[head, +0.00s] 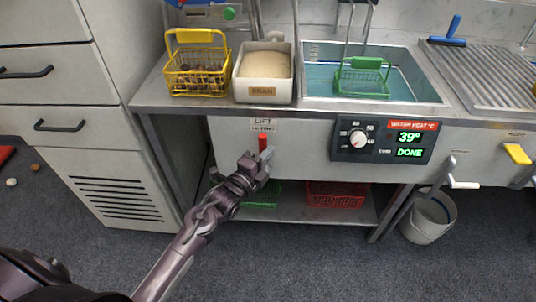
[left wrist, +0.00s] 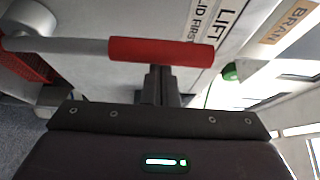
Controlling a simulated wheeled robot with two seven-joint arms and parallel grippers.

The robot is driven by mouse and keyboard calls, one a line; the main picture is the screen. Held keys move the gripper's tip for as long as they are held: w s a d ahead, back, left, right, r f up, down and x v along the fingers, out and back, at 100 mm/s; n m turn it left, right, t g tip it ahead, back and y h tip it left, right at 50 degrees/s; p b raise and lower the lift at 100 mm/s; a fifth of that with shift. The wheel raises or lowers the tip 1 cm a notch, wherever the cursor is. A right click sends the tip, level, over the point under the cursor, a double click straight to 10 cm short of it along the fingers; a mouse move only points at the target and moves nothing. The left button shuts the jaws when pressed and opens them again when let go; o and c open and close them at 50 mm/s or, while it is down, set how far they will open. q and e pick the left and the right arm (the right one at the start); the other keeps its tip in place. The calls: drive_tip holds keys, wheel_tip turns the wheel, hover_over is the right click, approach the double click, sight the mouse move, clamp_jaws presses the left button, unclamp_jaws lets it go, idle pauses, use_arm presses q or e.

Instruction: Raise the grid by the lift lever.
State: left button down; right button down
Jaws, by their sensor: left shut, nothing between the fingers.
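The lift lever has a red grip (head: 263,142) and sits on the counter's front panel under the "LIFT" label (head: 264,124). In the left wrist view the red grip (left wrist: 160,51) lies across the picture on a grey bent arm. My left gripper (head: 262,160) is shut and empty, with its fingertips at the grip; I cannot tell whether they touch it. I cannot make out the grid separately in the water. My right gripper is not in view.
A yellow basket of chestnuts (head: 170,85) and a bran tub (head: 239,90) stand on the counter left of the bath. The heat panel (head: 382,140) reads 39° and DONE. A grey bucket (head: 428,217) is on the floor at right. Baskets sit on the lower shelf.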

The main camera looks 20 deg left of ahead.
use_arm(q)
drive_tip(key=shift+a, duration=0.15)
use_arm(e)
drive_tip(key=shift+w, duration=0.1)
